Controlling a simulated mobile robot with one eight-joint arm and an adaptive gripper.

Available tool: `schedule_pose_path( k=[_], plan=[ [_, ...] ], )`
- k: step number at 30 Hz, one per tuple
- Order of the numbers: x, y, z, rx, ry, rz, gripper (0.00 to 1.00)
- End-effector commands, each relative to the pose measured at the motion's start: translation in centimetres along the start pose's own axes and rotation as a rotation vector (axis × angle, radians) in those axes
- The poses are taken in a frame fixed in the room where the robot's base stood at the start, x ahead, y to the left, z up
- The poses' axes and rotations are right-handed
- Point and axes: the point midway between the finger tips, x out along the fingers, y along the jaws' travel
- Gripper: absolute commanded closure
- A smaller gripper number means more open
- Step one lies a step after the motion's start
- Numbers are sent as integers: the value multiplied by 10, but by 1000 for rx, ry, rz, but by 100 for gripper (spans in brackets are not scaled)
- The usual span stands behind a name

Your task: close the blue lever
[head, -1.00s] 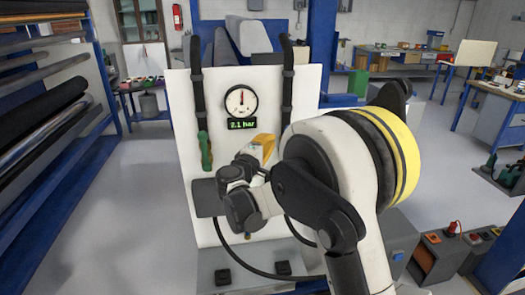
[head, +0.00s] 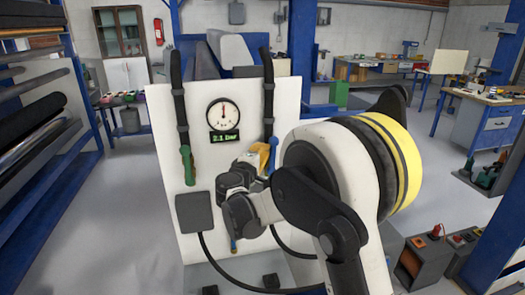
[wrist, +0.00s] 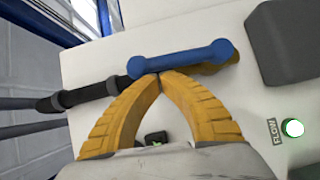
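The blue lever (wrist: 180,60) lies across the upper middle of the wrist view, roughly in line with the black pipe (wrist: 105,92). In the head view only a small piece of the lever (head: 273,150) shows at the right pipe, beside my yellow fingers. My gripper (wrist: 159,73) has its two fingertips together at the lever's lower edge, with nothing visible between them. I cannot tell whether the tips touch the lever. My arm hides the lower part of the right pipe in the head view.
The white panel (head: 165,130) carries a gauge (head: 223,113), a 2.1 bar display (head: 224,137), a green lever (head: 187,165) on the left pipe and a dark grey box (head: 195,213). A lit button marked FLOW (wrist: 292,128) shows in the wrist view. A roller rack (head: 40,130) stands left.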

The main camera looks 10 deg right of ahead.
Motion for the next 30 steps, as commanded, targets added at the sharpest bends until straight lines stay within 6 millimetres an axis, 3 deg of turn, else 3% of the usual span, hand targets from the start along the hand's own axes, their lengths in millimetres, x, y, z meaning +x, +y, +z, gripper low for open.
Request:
schedule_pose_path(
  k=[13, 30],
  plan=[
    [20, 11, 30, 306, -3, -202, 100],
    [48, -5, 72, 758, -3, -502, 100]
  ],
)
